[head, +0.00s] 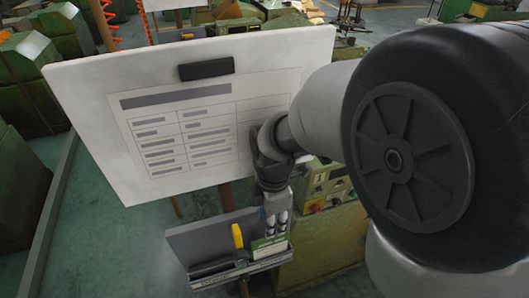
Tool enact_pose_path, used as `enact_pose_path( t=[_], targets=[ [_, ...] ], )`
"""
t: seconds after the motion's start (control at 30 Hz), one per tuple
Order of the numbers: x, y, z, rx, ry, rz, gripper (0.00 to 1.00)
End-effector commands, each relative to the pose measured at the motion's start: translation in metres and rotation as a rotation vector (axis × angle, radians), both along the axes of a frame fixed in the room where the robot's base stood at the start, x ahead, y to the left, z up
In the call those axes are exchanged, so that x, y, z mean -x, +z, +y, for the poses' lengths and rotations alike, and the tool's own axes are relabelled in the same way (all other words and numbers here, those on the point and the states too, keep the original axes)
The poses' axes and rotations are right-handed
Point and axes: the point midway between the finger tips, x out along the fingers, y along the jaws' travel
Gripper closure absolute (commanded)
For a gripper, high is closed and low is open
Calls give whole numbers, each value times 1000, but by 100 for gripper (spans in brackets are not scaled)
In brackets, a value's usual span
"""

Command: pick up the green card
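The green card (266,248) stands in a grey holder (207,279) below the white board. It shows a green band and a pale part, and its lower edge is hidden by the holder's front. My gripper (277,222) reaches down from the arm in front of the board, with its tips just above or at the card's upper edge. I cannot tell whether it touches the card. The gap between the fingers is too small to judge.
A yellow-handled tool (238,238) stands in the holder just left of the card. The white board (90,120) with a printed table and a dark clip (206,69) rises behind my gripper. A green machine (330,240) stands behind the holder on the right. Green floor is open at lower left.

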Motion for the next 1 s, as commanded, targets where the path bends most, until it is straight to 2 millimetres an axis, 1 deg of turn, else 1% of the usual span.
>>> enact_pose_path(
  t=[0.03,0.1,0.37,0.53,0.63,0.77,0.97,1.0],
  targets=[
    [1,-10,0,1,0,5,68],
    [1,-20,0,1,-1,3,68],
    [1,-38,0,1,-1,2,68],
    [5,-63,2,1,0,5,68],
    [4,-76,2,1,-1,3,68],
    [4,-83,2,0,-1,0,68],
    [3,-83,2,0,-1,-1,68],
    [3,-83,2,0,-1,-1,70]
  ],
)
